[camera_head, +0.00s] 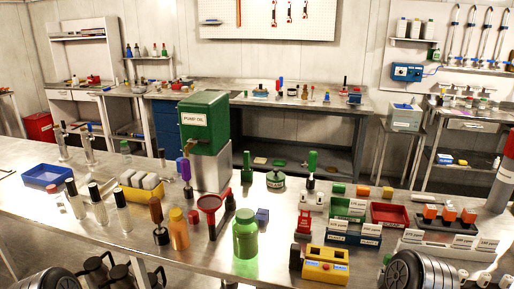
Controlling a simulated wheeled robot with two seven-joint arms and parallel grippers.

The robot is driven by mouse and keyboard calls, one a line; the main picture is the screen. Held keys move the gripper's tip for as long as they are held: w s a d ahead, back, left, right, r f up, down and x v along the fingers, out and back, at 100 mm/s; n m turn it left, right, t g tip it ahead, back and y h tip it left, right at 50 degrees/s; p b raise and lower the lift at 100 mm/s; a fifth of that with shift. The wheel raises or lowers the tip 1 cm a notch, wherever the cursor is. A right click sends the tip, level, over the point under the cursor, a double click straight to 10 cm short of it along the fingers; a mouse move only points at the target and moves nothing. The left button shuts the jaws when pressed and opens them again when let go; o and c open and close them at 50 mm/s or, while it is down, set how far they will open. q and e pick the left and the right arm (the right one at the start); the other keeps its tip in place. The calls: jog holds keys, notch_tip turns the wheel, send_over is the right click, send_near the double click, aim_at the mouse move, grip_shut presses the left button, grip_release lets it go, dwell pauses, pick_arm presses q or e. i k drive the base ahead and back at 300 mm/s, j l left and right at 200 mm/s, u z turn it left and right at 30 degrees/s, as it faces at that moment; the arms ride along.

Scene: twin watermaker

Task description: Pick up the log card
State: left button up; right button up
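I cannot tell which thing is the log card. Several small white cards or labels with print stand at the right of the near steel table, among them a "175 ppm" card (356,203) by the green tray and a white card (487,244) at the front of the white rack. Their print is mostly too small to read. Neither of my grippers shows clearly. Dark rounded parts, which may be my arms, show at the bottom left and bottom right edges, apart from the cards.
A green pump oil tank (204,122) stands mid-table. A red tray (390,215) lies at the right. Bare steel shows at front left of the green bottle.

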aim_at(335, 226)
jog(key=i+j, duration=0.2)
jog(key=j, duration=0.2)
jog(key=j+z, duration=0.1)
jog(key=z, duration=1.8)
